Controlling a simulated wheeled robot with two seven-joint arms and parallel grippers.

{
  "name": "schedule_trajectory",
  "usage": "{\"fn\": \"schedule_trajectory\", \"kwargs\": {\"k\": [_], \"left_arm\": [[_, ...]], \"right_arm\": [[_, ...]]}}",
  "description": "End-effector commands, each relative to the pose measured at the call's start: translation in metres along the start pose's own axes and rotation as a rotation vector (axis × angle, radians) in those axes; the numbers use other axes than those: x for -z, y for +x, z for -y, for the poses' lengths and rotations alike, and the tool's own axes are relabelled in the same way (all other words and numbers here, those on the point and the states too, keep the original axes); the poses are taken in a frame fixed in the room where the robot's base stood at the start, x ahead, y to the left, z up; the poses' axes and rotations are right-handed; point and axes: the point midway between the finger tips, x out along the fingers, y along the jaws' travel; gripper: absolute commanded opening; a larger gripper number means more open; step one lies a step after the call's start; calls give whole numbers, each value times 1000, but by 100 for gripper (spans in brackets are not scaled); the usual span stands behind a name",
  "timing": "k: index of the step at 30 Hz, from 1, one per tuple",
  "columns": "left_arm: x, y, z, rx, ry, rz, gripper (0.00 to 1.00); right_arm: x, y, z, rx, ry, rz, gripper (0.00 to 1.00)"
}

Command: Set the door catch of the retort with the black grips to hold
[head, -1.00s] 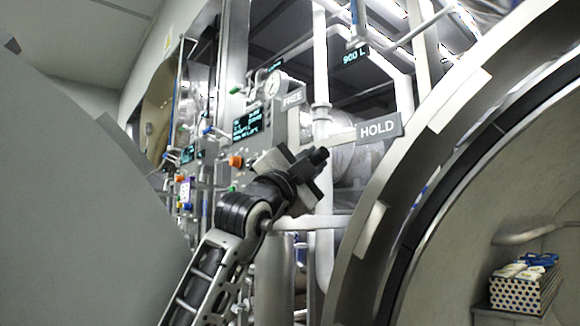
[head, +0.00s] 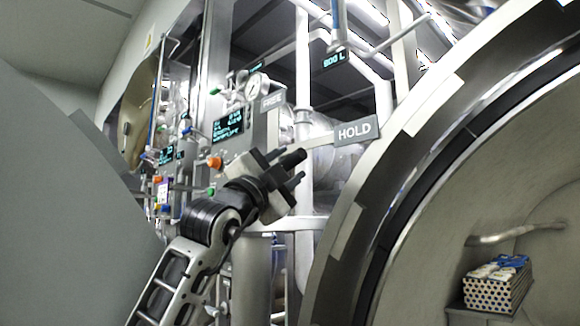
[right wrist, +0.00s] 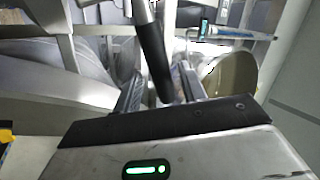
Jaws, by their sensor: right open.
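The door catch lever ends in a black grip (head: 293,158), close below and left of a HOLD sign (head: 354,132). In the right wrist view the black grip (right wrist: 154,62) runs between the spread fingers of the gripper (right wrist: 160,85), with a visible gap on each side. Contact with the grip is not visible. My left gripper is not in view.
A big grey disc (head: 60,220) blocks the left. Behind my arm are a control panel (head: 228,125), a gauge (head: 257,85) and white pipes (head: 304,60).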

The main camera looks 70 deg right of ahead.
Motion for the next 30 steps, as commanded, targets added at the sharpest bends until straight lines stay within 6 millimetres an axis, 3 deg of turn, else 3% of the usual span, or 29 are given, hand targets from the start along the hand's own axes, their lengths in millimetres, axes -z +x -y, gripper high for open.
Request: {"fn": "schedule_trajectory", "kwargs": {"k": [3,10,30], "left_arm": [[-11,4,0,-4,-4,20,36],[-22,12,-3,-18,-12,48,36],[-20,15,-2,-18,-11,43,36]], "right_arm": [[-2,-24,-2,1,2,5,41],[-1,-54,-2,0,1,1,41],[0,-60,-1,-2,1,0,41]]}}
